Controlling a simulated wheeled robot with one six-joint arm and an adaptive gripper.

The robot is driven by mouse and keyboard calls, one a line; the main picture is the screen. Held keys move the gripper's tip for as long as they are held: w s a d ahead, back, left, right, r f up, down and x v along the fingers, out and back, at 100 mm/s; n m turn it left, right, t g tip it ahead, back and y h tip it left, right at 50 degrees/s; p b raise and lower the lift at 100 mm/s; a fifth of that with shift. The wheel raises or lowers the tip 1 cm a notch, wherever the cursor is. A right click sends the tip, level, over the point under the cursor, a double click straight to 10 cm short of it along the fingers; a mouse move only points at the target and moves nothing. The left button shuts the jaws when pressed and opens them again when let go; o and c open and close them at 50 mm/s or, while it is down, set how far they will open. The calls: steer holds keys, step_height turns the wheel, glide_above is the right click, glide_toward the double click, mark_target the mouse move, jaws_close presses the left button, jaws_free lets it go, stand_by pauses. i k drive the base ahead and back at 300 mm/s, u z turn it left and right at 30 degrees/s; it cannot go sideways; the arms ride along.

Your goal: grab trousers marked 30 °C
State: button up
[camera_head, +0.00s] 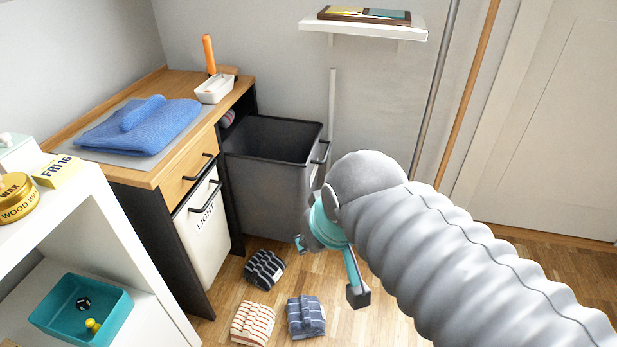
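Three folded striped garments lie on the wooden floor: a black and grey one (264,269), an orange and white one (254,323) and a blue-grey one (306,316). Each seems to carry a small pale tag, but the marks are too small to read, so I cannot tell which is marked 30 °C. My gripper (329,271) is teal with dark fingertips. It hangs above the floor, up and to the right of the garments, with its fingers apart and nothing seen between them. Part of it is hidden behind my grey-sleeved arm.
A dark grey bin (262,190) stands open behind the garments. A pale hamper (200,235) labelled LIGHT sits under the wooden counter (180,168), which holds a blue towel (140,125). A white shelf (60,215) with a teal tray (112,318) stands at left. Two poles lean near the door.

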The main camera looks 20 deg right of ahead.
mark_target(306, 317)
steer(key=z, duration=0.8)
steer(key=k, duration=0.9)
steer(key=u, duration=1.25)
steer(key=i, duration=0.5)
